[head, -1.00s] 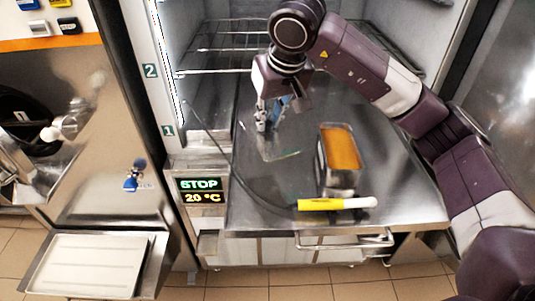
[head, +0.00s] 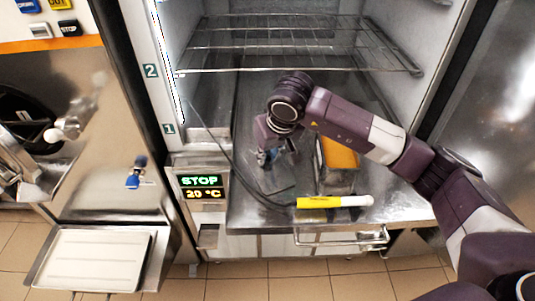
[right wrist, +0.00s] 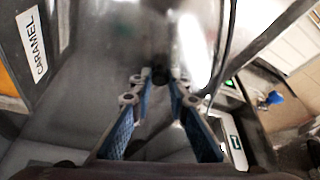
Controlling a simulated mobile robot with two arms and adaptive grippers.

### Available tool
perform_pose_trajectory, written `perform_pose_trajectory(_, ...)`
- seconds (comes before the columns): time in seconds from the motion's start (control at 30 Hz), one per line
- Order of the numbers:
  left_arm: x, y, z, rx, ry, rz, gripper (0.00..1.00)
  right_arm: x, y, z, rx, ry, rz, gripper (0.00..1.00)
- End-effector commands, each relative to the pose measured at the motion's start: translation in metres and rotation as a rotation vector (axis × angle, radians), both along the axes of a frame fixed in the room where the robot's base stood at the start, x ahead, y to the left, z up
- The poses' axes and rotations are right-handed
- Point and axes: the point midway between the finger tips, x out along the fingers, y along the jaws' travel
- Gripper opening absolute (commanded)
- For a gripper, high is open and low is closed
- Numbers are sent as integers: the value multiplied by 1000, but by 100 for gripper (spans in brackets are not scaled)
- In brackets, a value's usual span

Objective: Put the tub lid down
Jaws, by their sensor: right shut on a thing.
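The tub lid (head: 283,182) is a thin, see-through grey sheet, hard to make out against the steel. My right gripper (head: 268,157) is shut on it, and the lid hangs below the fingers at the steel counter. I cannot tell whether it touches the counter. The right wrist view shows the blue-padded fingers (right wrist: 160,88) with a gap between their bases; the lid is not clear there. The open tub (head: 338,167) with orange contents stands right of the gripper, partly hidden by my arm. Its wall (right wrist: 62,50) bears a CARAMEL label. My left gripper is not in view.
A yellow and white probe (head: 333,201) with a dark cable lies along the counter's front, before the tub. Wire shelves (head: 290,60) hang in the cabinet behind. The steel counter (head: 245,212) is bare at the front left.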

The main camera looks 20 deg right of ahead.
Motion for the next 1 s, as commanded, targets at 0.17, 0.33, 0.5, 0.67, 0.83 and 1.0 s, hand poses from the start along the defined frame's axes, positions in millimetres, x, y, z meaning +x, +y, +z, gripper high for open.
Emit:
perform_pose_trajectory(0.17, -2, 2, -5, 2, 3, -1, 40, 0, 0, -4, 0, 0, 0, 17)
perform_pose_trajectory(0.33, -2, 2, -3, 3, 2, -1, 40, 0, 0, -2, 0, 1, 0, 33)
perform_pose_trajectory(0.5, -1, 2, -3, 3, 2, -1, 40, 0, 0, -2, 0, 1, 0, 33)
perform_pose_trajectory(0.67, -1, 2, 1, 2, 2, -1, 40, 0, 0, 1, 0, 1, 0, 33)
perform_pose_trajectory(0.83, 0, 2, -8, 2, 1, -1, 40, -7, -1, 21, 0, -6, 2, 33)
perform_pose_trajectory(1.0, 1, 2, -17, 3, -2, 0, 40, -22, -3, 56, -1, -7, 1, 33)
